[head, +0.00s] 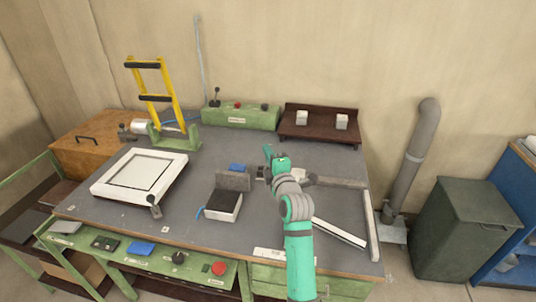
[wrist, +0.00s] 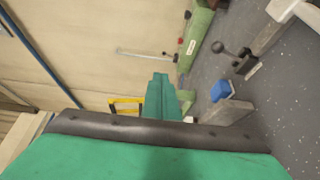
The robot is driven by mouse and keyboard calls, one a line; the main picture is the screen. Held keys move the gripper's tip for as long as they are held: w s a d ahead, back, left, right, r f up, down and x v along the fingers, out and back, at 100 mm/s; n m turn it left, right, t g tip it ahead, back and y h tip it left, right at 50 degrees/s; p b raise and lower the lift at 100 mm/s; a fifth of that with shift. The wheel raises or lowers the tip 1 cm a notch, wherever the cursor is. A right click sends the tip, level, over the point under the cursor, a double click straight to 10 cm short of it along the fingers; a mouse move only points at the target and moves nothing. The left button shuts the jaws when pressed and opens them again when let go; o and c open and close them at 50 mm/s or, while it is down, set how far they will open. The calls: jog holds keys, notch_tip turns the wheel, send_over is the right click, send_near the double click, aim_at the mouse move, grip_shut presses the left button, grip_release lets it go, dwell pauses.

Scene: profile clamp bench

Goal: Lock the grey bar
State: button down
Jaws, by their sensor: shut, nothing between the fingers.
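The grey bar (head: 343,183) lies on the right of the bench, partly hidden behind my arm. In the wrist view a grey bar (wrist: 268,38) shows at the upper right. A dark lever with a round knob (wrist: 218,47) stands at its near end, on a small metal block (wrist: 246,65). I cannot tell from these views whether the lever is locked. My gripper (head: 268,150) is shut and empty, raised above the bench beside the bar's left end. Its closed teal fingers show in the wrist view (wrist: 160,80), apart from the lever.
A grey upright plate and black-topped block (head: 222,205) stand left of my arm, with a blue piece (head: 237,168) behind. A white frame (head: 138,175) lies left. A green control box (head: 240,118) and brown rack (head: 318,124) stand at the back. A white bar (head: 338,232) lies right.

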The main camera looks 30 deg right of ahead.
jog(key=shift+s+a+r, duration=0.2)
jog(key=shift+s, duration=0.2)
jog(key=shift+s+a+r, duration=0.15)
jog(key=shift+s+a, duration=0.05)
jog(key=shift+s, duration=0.2)
